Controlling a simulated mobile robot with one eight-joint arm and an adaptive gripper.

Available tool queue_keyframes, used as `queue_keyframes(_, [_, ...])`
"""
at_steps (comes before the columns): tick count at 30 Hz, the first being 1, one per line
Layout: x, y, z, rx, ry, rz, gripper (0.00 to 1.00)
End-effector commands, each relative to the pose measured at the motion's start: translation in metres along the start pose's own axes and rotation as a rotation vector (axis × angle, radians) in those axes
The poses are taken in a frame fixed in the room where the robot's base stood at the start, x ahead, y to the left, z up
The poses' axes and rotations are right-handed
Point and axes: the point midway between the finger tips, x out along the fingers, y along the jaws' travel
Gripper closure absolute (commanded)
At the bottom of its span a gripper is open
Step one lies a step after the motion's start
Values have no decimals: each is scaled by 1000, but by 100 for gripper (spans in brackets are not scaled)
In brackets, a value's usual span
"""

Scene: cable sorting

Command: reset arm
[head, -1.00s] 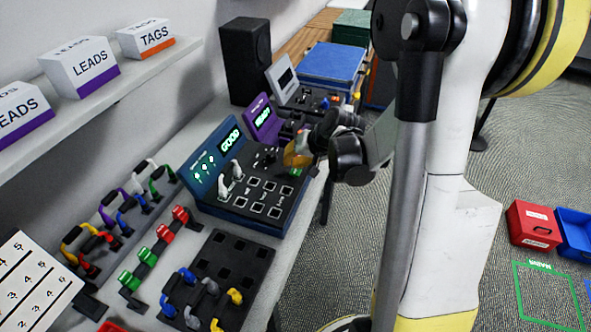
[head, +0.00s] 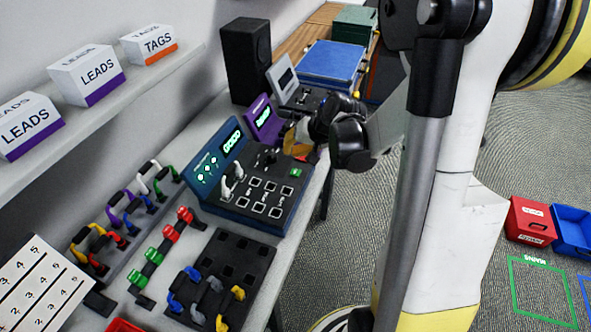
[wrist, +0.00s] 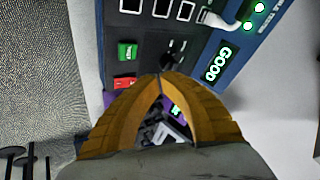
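My gripper (head: 297,143) is over the far right end of the blue test panel (head: 232,205), close to its red and green buttons. In the wrist view, the orange fingers of my gripper (wrist: 160,78) bow apart lower down and meet at their tips. Nothing shows between the tips. A small black part of the panel (wrist: 172,52) appears just beyond them; I cannot tell whether they touch. The green button (wrist: 127,51) and red button (wrist: 124,83) are beside the fingers. The panel's display reads GOOD (wrist: 218,64). White leads (head: 230,183) are plugged into the panel.
Coloured leads sit on a rack (head: 128,245) at the left, with a black socket board (head: 237,262) in front. A purple-screened device (head: 262,118) and a black speaker (head: 246,60) stand behind. Red (head: 530,222) and blue bins (head: 574,232) are on the floor at right.

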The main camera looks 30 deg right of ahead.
Motion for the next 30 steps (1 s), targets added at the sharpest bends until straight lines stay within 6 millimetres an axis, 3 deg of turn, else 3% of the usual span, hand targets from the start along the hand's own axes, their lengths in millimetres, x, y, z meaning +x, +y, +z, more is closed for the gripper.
queue_keyframes(20, [-2,-3,2,-6,-1,2,100])
queue_keyframes(26, [-34,-38,23,-94,-12,31,100])
queue_keyframes(30, [-71,-69,56,-204,-15,68,100])
